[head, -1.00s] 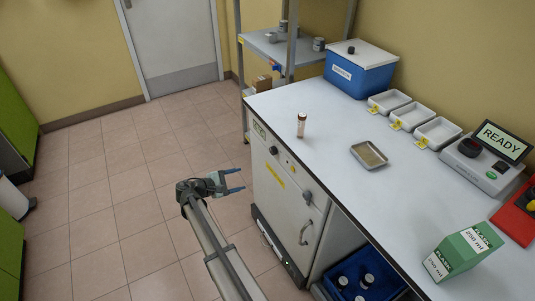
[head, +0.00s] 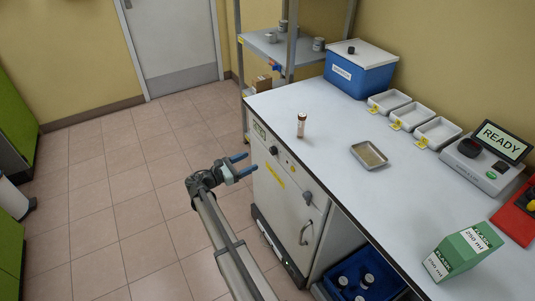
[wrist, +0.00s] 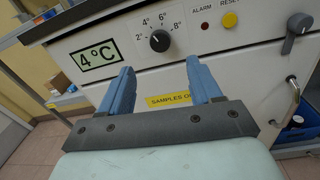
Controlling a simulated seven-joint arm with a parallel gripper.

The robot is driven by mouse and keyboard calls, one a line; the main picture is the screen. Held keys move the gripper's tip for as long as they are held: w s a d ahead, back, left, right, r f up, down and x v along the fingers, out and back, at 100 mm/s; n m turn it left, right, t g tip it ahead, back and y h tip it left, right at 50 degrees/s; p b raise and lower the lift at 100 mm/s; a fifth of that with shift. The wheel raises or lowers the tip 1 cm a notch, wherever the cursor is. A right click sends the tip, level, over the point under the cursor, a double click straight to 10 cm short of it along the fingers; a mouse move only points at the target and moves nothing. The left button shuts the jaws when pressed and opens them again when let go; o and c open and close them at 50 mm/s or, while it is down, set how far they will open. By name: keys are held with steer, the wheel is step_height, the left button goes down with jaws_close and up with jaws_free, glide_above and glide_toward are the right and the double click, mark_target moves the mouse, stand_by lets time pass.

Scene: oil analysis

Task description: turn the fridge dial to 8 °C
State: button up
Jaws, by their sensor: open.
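The fridge (head: 290,205) is a white cabinet under the bench. Its black dial (wrist: 160,41) sits on the front panel with marks 2°, 4°, 6° and 8° around its top; it also shows in the head view (head: 273,150). Its white pointer line is too small to read surely. A display (wrist: 97,54) left of the dial reads 4°C. My gripper (head: 244,164) is open and empty in front of the panel, apart from the dial. In the wrist view its blue fingers (wrist: 158,85) stand below and either side of the dial.
Right of the dial are an alarm lamp (wrist: 205,26), a yellow reset button (wrist: 230,20) and a grey door latch (wrist: 297,30). A yellow samples label (wrist: 170,99) is below. A vial (head: 301,125) stands on the bench above.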

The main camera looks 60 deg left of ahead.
mark_target(271, 152)
steer(key=w, duration=0.9)
steer(key=shift+w+a, duration=0.2)
steer(key=shift+w, duration=0.15)
steer(key=shift+c, duration=0.4)
steer(key=c, duration=1)
steer(key=shift+o, duration=0.2)
